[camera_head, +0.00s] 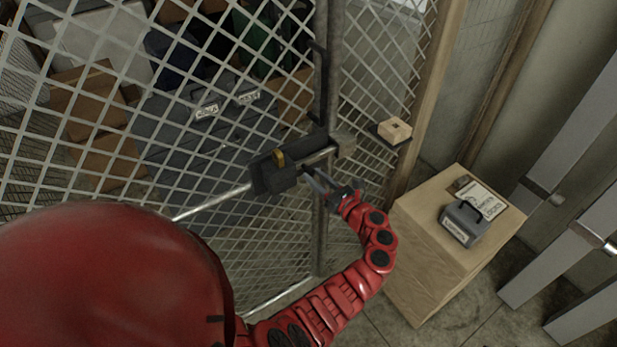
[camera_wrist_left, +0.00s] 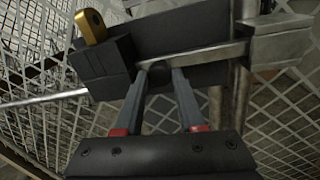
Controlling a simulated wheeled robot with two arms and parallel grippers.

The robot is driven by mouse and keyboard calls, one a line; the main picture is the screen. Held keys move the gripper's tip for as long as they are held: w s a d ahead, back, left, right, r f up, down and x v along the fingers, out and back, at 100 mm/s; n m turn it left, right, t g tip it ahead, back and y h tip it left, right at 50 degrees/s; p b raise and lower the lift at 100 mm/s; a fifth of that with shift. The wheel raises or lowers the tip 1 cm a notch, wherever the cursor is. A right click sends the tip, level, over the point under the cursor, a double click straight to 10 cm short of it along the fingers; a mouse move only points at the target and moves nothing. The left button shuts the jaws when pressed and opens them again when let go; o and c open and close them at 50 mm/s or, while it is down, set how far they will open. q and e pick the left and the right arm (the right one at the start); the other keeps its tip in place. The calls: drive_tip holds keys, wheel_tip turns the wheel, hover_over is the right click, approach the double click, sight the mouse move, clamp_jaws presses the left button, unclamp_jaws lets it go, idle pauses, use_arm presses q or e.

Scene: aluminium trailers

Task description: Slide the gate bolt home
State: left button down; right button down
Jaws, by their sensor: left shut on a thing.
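The gate bolt is a pale metal bar (camera_wrist_left: 210,55) on a dark plate (camera_head: 262,172) fixed to the mesh gate. A dark knob (camera_wrist_left: 158,76) stands out from the bar. My left gripper (camera_head: 318,180) reaches the bolt from the right in the head view. In the left wrist view its two fingers (camera_wrist_left: 160,85) are shut on the knob, one on each side. The bar's right end meets a grey keeper block (camera_wrist_left: 282,40) on the post; how deep it sits inside is hidden. A brass piece (camera_wrist_left: 92,27) stands on the dark housing left of the knob. My right gripper is not in view.
Mesh panels (camera_head: 130,120) enclose boxes and dark cases behind the gate. A small shelf with a wooden block (camera_head: 395,130) is on the right panel. A wooden cabinet (camera_head: 425,250) with a clipboard and a grey labelled box (camera_head: 464,224) stands right of my arm.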

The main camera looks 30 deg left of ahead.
use_arm(q)
drive_tip(key=shift+w+d+b, duration=0.2)
drive_tip(key=shift+w+d, duration=0.05)
drive_tip(key=shift+w, duration=0.35)
drive_tip(key=shift+w+d+b, duration=0.2)
drive_tip(key=shift+w+d, duration=0.05)
drive_tip(key=shift+w, duration=0.35)
drive_tip(key=shift+r, duration=0.1)
drive_tip(key=c, duration=0.9)
unclamp_jaws()
drive_tip(key=o, duration=0.4)
drive_tip(key=shift+w, duration=0.15)
